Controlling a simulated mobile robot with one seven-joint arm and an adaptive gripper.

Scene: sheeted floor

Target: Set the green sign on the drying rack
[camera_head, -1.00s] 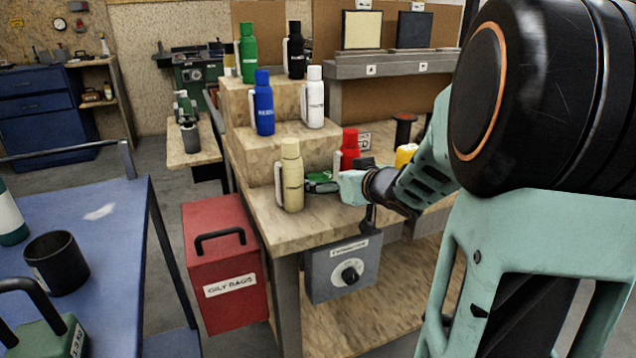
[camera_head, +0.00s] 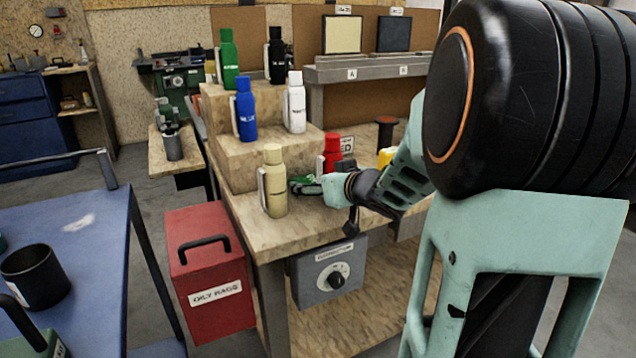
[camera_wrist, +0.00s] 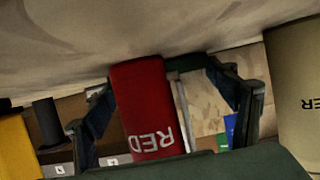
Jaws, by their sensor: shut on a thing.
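My gripper (camera_head: 308,187) is low over the wooden bench, between the cream bottle and the red bottle. It is shut on a green thing (camera_head: 302,181), apparently the green sign, of which only a small part shows. In the wrist view, a dark green slab (camera_wrist: 200,166) crosses the bottom edge; I cannot tell if it is the held sign. A grey ledge (camera_head: 365,73) with labels A and B stands behind, bearing a cream panel (camera_head: 342,34) and a dark panel (camera_head: 393,34). It may be the drying rack.
The cream bottle (camera_head: 275,186) stands close left of my gripper and the red bottle (camera_head: 332,150) close behind. The blue bottle (camera_head: 245,112) and white bottle (camera_head: 295,105) stand on a step. A red bin (camera_head: 207,270) stands beside the bench (camera_head: 255,233).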

